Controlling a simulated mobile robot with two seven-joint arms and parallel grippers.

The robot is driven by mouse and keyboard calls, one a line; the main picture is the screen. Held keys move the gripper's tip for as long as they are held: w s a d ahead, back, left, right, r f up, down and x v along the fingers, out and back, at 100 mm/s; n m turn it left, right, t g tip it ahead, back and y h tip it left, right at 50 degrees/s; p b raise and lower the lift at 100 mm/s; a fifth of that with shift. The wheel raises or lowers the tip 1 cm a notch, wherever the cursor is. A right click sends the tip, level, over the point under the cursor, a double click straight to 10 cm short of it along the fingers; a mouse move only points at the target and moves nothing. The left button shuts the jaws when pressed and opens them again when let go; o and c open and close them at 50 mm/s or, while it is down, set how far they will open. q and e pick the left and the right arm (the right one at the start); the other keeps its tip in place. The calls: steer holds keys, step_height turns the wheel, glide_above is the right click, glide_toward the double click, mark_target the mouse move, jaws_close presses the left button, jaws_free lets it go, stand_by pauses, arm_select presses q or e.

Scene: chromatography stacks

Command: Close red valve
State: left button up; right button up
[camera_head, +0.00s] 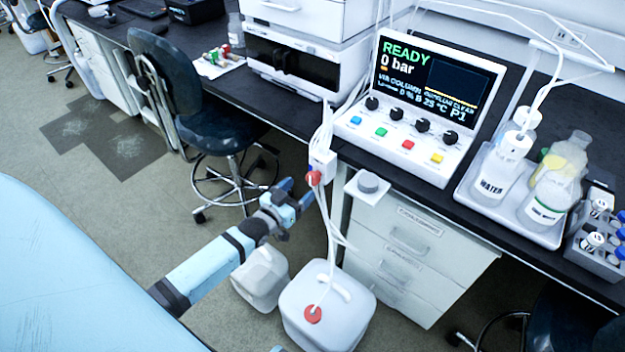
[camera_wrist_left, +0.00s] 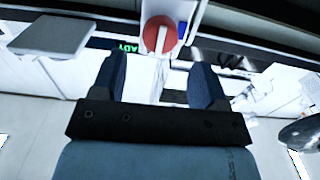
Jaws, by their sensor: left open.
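The red valve (camera_head: 314,178) is a small round red knob on a white block (camera_head: 322,163) at the bench's front edge, with white tubes running through it. In the left wrist view the red knob (camera_wrist_left: 160,34) shows at the top centre, with a pale bar across it and a blue patch beside it. My left gripper (camera_head: 298,192) is just left of the valve in the head view. It is open and empty, and in the wrist view its two fingers (camera_wrist_left: 157,78) point toward the knob without touching it. I cannot make out my right gripper.
A control unit (camera_head: 424,100) reading "READY, 0 bar" stands on the bench. White tubes hang down to a white canister (camera_head: 328,310) with a red cap; another canister (camera_head: 261,279) stands beside it. A small plate with a grey knob (camera_head: 369,183) juts out right of the valve. A chair (camera_head: 232,137) stands left.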

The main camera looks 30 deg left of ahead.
mark_target(310, 179)
arm_select(q)
steer(key=w, duration=0.6)
steer(key=shift+w+d+b, duration=0.15)
steer(key=shift+d+b, duration=0.1)
steer(key=shift+b, duration=0.15)
steer(key=shift+c, duration=0.2)
steer(key=c, duration=0.8)
